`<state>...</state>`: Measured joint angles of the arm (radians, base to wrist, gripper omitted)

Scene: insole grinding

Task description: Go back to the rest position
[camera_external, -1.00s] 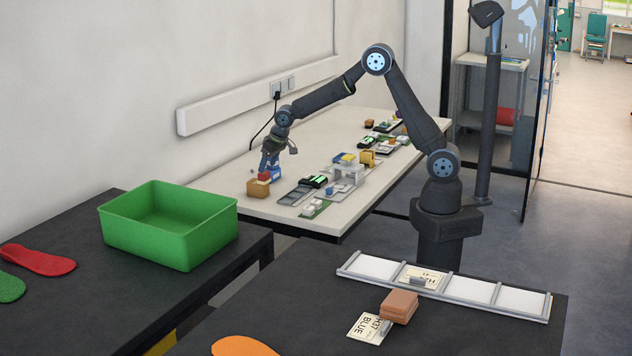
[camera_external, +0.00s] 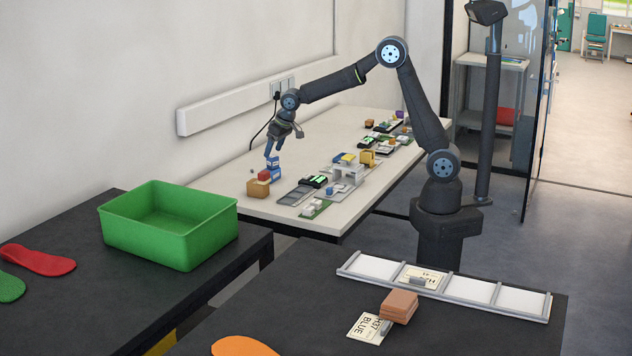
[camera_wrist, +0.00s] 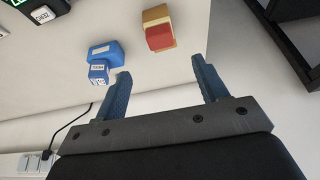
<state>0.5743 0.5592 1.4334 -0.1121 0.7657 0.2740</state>
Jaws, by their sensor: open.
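My gripper (camera_external: 274,148) is over the left end of the light table (camera_external: 240,195), at the far end of my bent arm. In the wrist view my gripper (camera_wrist: 162,82) shows two blue fingers spread wide with nothing between them. A blue block with small white labels (camera_wrist: 104,60) lies beyond the left finger, and it also shows below the gripper in the external view (camera_external: 274,172). A tan block with a red top (camera_wrist: 158,30) stands beside it, and it also shows in the external view (camera_external: 258,187).
Several small devices (camera_external: 345,172) line the light table to the right. A green bin (camera_external: 168,228) stands on the left dark table. A white card tray (camera_external: 445,287), brown blocks (camera_external: 399,306) and an orange insole (camera_external: 243,346) lie on the front dark table. A wall is behind.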

